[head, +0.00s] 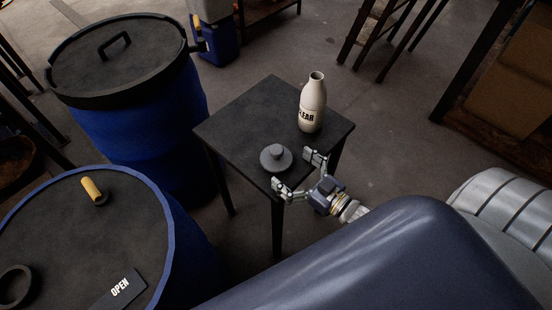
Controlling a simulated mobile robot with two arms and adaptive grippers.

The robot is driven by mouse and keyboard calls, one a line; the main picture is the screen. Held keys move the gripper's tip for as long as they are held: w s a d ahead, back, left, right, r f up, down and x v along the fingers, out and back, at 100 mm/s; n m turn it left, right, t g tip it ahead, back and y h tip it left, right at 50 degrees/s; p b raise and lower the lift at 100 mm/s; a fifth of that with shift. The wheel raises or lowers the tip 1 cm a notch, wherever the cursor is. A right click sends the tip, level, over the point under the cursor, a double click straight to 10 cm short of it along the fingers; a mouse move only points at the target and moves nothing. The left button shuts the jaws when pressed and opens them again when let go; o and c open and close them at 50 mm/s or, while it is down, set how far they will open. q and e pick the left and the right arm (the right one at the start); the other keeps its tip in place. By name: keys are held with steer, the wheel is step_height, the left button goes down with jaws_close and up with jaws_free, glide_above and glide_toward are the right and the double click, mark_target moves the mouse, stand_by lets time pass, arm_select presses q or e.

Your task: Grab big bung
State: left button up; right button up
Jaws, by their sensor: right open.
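The big bung (276,158) is a dark grey round piece with a wide flange and a raised knob. It sits on the small dark table (245,115), near its front edge. My right gripper (295,172) is open at the table's front edge. Its two fingers are spread to the front and right of the bung, and the bung appears to lie just beyond the gap between them. I cannot tell whether a finger touches it. My left gripper is not in view.
A cream bottle (313,103) with black lettering stands at the table's right side. A blue drum with a handled black lid (115,60) stands behind left. A nearer blue drum (60,215) carries a yellow-orange plug (92,188), a black ring (14,285) and an OPEN sign (118,290).

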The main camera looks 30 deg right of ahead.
mark_target(276, 155)
steer(key=x, duration=0.2)
steer(key=b+x, duration=0.1)
steer(key=x, duration=0.2)
steer(key=shift+w+a+r+b, duration=0.15)
steer(key=shift+w+r+b, duration=0.15)
steer(key=shift+w, duration=0.1)
steer(key=shift+s, duration=0.1)
steer(key=shift+c, duration=0.2)
steer(key=c, duration=1.1)
